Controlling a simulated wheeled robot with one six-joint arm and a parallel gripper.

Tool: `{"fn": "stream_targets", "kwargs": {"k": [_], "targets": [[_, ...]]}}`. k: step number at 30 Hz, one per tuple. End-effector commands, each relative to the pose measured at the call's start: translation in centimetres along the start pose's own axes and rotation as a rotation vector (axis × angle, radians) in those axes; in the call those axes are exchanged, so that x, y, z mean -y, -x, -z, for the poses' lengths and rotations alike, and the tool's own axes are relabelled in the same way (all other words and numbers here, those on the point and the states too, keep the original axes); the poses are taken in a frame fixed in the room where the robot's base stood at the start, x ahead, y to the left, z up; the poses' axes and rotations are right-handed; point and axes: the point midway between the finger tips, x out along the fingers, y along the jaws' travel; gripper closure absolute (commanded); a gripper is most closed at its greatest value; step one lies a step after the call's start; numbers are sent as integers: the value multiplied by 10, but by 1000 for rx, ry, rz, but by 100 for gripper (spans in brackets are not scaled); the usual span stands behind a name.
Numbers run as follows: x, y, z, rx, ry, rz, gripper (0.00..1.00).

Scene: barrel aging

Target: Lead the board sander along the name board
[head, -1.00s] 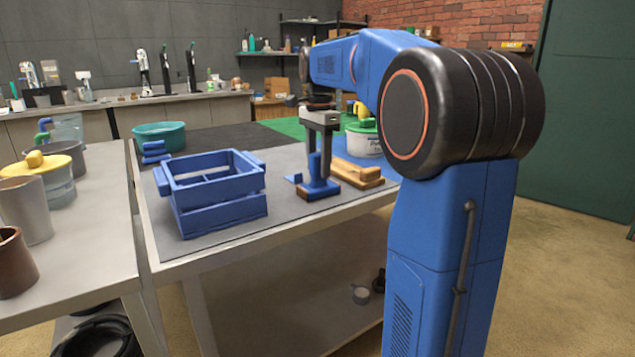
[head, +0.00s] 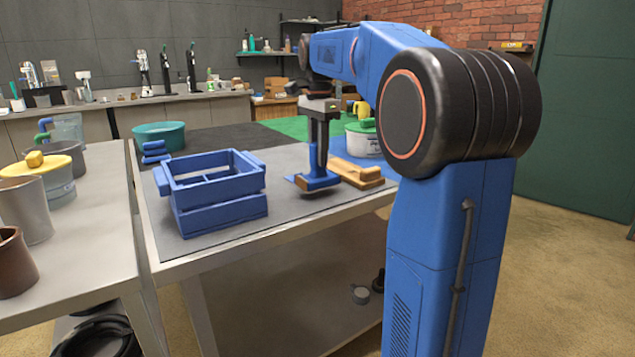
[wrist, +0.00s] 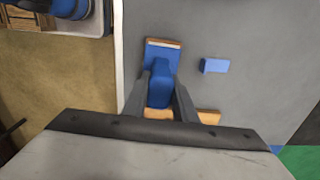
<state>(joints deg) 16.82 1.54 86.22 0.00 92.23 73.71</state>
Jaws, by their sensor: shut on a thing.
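The blue board sander (head: 316,182), with a wood-coloured edge on its base, is in my gripper (head: 318,165). The fingers are shut on its upright blue handle, and the base hangs low at the near side of the table. In the wrist view the sander (wrist: 161,80) lies between the two fingers (wrist: 160,92). The wooden board (head: 357,173), which seems to be the name board, lies just right of the sander. In the wrist view part of the board (wrist: 208,116) shows beside the right finger; the rest is hidden. I cannot tell whether sander and board touch.
A blue slatted crate (head: 218,210) stands left of the sander on the grey table mat. A small blue block (wrist: 214,65) lies near the sander. A white tub with a green lid (head: 362,140) stands behind the board. A teal bowl (head: 158,134) is at the back left.

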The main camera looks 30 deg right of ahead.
Motion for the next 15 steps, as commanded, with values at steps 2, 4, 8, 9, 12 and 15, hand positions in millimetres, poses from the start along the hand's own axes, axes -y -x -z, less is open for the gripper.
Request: {"fn": "stream_targets", "kwargs": {"k": [2,4,8,9,12,15], "targets": [[0,5,0,0,0,1,100],[0,10,0,-1,0,2,100],[0,18,0,0,0,0,100],[0,21,0,0,0,1,100],[0,27,0,0,0,2,100],[0,34,0,0,0,1,100]]}}
